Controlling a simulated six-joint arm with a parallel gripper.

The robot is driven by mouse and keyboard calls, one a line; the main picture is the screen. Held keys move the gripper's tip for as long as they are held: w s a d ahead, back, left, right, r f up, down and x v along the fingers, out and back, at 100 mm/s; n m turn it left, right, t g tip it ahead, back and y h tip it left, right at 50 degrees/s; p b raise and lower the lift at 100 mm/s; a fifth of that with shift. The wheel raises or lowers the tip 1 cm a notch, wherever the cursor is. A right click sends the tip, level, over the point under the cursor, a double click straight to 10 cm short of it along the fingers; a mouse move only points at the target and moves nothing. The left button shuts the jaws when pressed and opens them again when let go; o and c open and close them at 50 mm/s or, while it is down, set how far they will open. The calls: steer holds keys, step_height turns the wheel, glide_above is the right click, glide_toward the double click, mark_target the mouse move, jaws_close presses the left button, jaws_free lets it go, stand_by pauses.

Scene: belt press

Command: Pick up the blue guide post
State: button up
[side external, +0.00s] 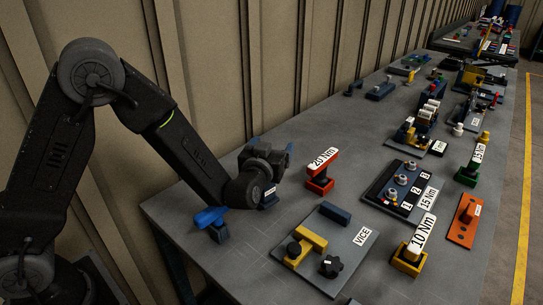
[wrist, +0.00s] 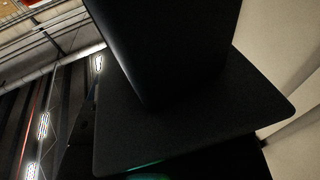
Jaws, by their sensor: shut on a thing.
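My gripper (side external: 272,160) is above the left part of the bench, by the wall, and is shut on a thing. Small dark blue parts show at its top, but I cannot tell whether they belong to the held thing. In the wrist view a large dark block (wrist: 165,50) and a wide flat plate with rounded corners (wrist: 200,125) fill the middle, close to the camera and in shadow. I cannot tell their colour or make out the blue guide post for sure. A bright blue piece (side external: 210,216) is at the bench's left edge, below my forearm.
A red block labelled 20 Nm (side external: 320,184) stands just right of my gripper. A grey VICE plate (side external: 335,229) with a yellow bar and black knobs lies in front. Further right are a 15 Nm plate (side external: 372,196) and a yellow 10 Nm block (side external: 408,262). The wall is close behind.

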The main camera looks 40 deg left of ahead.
steer(key=shift+r, duration=0.95)
steer(key=shift+s+a+r, duration=0.15)
steer(key=shift+a, duration=0.25)
steer(key=shift+s+a+r, duration=0.1)
steer(key=shift+a+r, duration=0.1)
steer(key=shift+a, duration=0.1)
jaws_close()
steer(key=s+a+r, duration=0.4)
steer(key=a+r, duration=0.2)
steer(key=a, duration=0.3)
steer(key=shift+a, duration=0.2)
